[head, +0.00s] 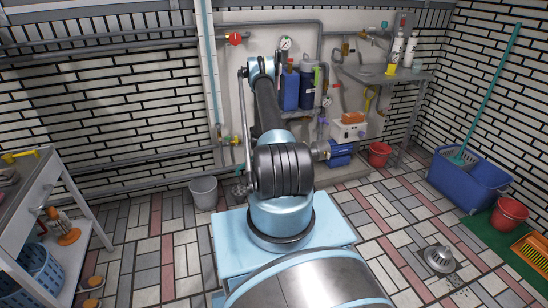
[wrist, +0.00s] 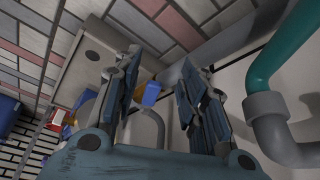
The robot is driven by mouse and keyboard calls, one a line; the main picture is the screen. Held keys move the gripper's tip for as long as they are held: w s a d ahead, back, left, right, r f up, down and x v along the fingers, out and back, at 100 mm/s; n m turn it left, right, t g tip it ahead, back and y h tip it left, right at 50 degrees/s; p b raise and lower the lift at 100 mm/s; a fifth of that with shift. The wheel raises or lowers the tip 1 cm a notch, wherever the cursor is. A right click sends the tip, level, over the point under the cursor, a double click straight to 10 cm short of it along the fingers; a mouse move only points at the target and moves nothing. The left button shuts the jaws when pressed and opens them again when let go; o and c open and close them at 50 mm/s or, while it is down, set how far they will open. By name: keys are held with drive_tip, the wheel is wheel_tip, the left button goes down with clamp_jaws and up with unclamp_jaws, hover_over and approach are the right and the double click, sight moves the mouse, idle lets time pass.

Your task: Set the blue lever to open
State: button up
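In the wrist view, a small blue lever (wrist: 151,94) shows between my gripper's two fingers, beyond them and nearer the left finger. A yellow-brown part shows just behind it, beside a curved grey pipe (wrist: 158,125). My gripper (wrist: 160,63) is open, with its fingers wide apart and nothing held. I see no contact between the fingers and the lever. In the head view my arm reaches toward the pipe wall and hides the gripper. A small blue piece shows there near the upper-right brass valve (head: 367,35); I cannot tell if it is the same lever.
A green pipe (wrist: 285,50) with a grey elbow (wrist: 267,108) runs close to the right finger. In the head view, a red valve handle (head: 235,38), blue canisters (head: 307,88) and a shelf (head: 390,76) stand along the wall. A grey bucket (head: 204,192) stands on the floor.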

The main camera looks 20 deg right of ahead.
drive_tip(key=s+a, duration=0.3)
drive_tip(key=a, duration=0.2)
drive_tip(key=shift+a, duration=0.1)
